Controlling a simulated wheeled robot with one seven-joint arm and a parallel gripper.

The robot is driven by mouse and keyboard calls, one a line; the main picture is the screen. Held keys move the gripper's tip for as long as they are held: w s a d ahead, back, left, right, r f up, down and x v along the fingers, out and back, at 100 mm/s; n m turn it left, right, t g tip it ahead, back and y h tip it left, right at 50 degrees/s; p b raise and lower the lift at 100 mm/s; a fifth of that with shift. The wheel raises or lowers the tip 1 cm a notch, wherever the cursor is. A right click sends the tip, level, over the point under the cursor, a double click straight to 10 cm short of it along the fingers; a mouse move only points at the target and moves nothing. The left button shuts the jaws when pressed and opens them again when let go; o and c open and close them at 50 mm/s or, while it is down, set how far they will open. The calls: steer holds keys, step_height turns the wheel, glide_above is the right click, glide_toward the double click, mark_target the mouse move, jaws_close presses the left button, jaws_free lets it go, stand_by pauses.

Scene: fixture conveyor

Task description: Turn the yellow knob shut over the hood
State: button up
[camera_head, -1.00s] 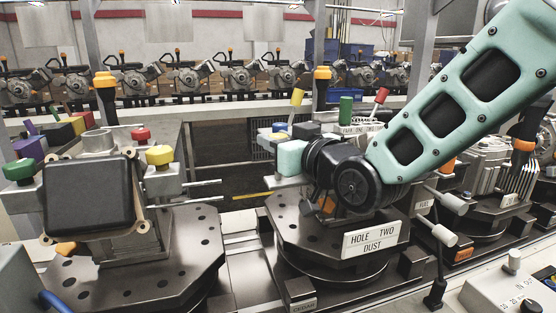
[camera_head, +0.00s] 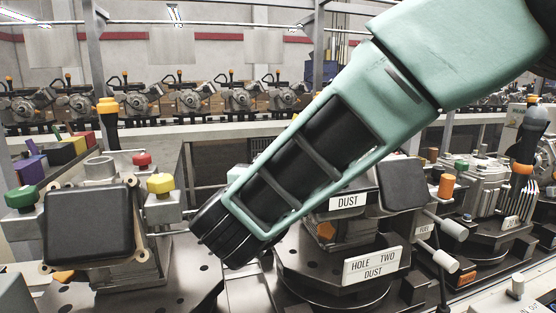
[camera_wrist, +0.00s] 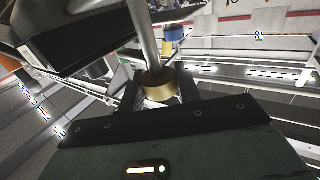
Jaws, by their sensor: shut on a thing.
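In the wrist view my gripper (camera_wrist: 156,88) is shut on a yellow knob (camera_wrist: 159,86) at the end of a grey rod. A dark, flat-faced block (camera_wrist: 85,40) lies close beside the rod at upper left; I cannot tell for sure that it is the hood. In the head view my arm covers the gripper and the held knob. The middle fixture carries a dark padded box (camera_head: 402,184) and a DUST label (camera_head: 347,201) beside my forearm. Another yellow knob (camera_head: 160,184) stands on the left fixture, clear of my arm.
The left fixture has a black box (camera_head: 88,224), a red knob (camera_head: 142,159) and a green knob (camera_head: 21,197). A HOLE TWO DUST plate (camera_head: 372,265) fronts the middle fixture. Grey handles (camera_head: 452,228) stick out at its right. More machines line the back.

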steer(key=shift+r+m+g+h+p, duration=0.15)
steer(key=shift+m+g+h+p, duration=0.55)
steer(key=shift+m+h, duration=0.9)
steer(key=shift+h, duration=0.6)
steer(key=o, duration=1)
steer(key=shift+c, duration=0.2)
steer(key=shift+s+a, duration=0.2)
steer(key=shift+s, duration=0.05)
steer(key=b+v, duration=0.3)
steer(key=v, duration=1.3)
steer(key=shift+s+a+r+b, duration=0.2)
steer(key=shift+s+b, duration=0.1)
steer(key=shift+b, duration=0.05)
